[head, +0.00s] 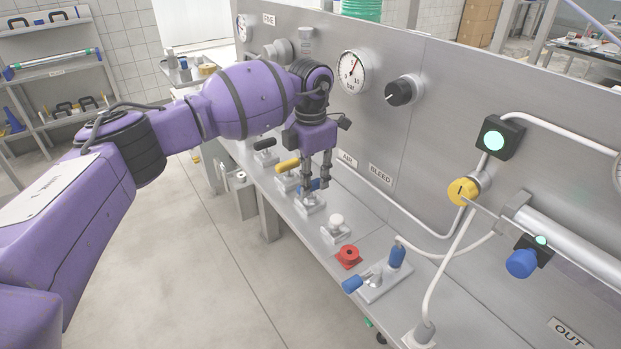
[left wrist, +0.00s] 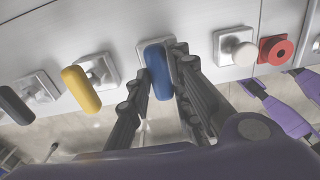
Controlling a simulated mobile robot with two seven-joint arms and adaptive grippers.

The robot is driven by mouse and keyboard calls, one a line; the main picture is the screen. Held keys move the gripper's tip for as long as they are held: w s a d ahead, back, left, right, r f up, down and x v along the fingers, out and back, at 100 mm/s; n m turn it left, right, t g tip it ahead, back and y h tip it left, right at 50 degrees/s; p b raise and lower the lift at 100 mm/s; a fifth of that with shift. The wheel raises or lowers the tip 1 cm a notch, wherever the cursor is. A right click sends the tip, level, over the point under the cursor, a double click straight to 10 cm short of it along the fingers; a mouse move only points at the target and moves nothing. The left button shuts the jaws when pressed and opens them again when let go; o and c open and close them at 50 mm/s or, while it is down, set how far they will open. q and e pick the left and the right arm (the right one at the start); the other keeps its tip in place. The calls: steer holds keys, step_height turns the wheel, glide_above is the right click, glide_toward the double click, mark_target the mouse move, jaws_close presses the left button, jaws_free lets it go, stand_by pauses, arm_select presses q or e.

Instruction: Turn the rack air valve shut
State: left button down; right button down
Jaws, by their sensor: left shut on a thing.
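In the left wrist view, my left gripper (left wrist: 163,64) is shut on the blue handle. The fingers hide part of the handle in the head view. My right gripper is not in view.
A yellow-handled valve (head: 288,165) and a black-handled valve (head: 264,144) stand to the left. The panel (head: 410,130) rises behind.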

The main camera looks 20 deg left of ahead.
arm_select(q)
steer(key=c, duration=1.6)
jaws_free()
steer(key=shift+n, duration=0.3)
